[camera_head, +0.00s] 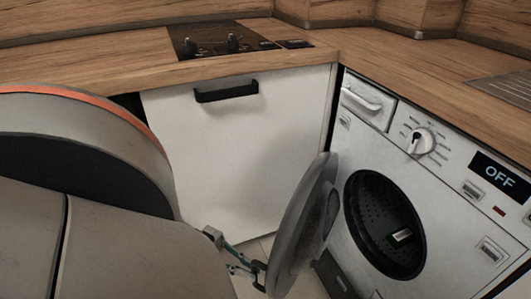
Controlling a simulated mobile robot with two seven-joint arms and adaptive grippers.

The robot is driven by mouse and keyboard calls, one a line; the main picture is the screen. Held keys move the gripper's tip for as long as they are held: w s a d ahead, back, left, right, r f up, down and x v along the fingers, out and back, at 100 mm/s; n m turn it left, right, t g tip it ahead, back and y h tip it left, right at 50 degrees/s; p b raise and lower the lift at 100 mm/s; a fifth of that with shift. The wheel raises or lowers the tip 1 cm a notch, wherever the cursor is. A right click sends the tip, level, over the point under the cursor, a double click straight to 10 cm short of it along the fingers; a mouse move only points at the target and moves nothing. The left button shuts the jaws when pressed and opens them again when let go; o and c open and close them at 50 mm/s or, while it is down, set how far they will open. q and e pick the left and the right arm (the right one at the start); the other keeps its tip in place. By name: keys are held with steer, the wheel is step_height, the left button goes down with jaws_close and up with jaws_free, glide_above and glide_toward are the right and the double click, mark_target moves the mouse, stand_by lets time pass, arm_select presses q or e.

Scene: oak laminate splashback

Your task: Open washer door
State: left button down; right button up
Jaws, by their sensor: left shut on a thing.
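The washer (356,120) stands at the right under the counter, its display reading OFF. Its round grey door (305,225) is swung open to the left, away from the dark drum opening (385,225). My left gripper (258,274) is at the lower middle, at the door's left edge, and shut on it. My own large arm link hides much of the lower left. The exact contact of the fingers on the door is small and partly hidden. My right gripper is not in view.
A white cabinet front (245,150) with a black handle (226,91) stands left of the washer, behind the open door. A wooden counter (370,55) runs above, with a black hob (215,40). A strip of floor shows between door and cabinet.

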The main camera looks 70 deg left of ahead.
arm_select(q)
steer(key=shift+w+a+r, duration=0.1)
steer(key=shift+a, duration=0.65)
steer(key=shift+w+a+r, duration=0.1)
steer(key=shift+a, duration=0.6)
steer(key=c, duration=2.1)
jaws_free()
steer(key=shift+w+f, duration=0.1)
steer(key=shift+f, duration=0.05)
steer(key=shift+d, duration=0.1)
steer(key=shift+s+d, duration=0.1)
steer(key=shift+s, duration=0.1)
step_height(320, 180, up, 10)
